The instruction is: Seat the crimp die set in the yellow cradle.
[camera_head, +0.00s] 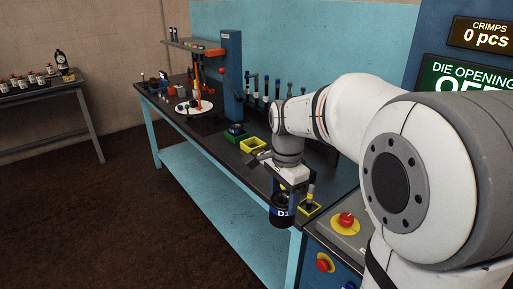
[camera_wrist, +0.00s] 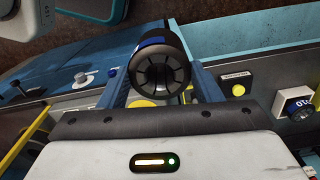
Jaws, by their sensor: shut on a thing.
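The crimp die set, a black cylinder with a blue band marked "D1" (camera_head: 282,212), hangs in my gripper (camera_head: 288,190) in the head view, over the front edge of the bench. In the wrist view the die set (camera_wrist: 160,72) shows end on, its dark segments in a ring, between the blue fingers of my gripper (camera_wrist: 162,88). A yellow open-topped square holder (camera_head: 253,145) sits on the bench, left of and behind my gripper, and looks empty. Another yellow-edged square (camera_head: 311,209) with an upright yellow-and-black piece stands just right of the die set. I cannot tell which is the cradle.
A green holder (camera_head: 236,137) with a dark piece stands behind the first yellow one. A blue column (camera_head: 229,75) and upright rods stand at the back of the bench. A control panel with a red button (camera_head: 346,220) is close to the right.

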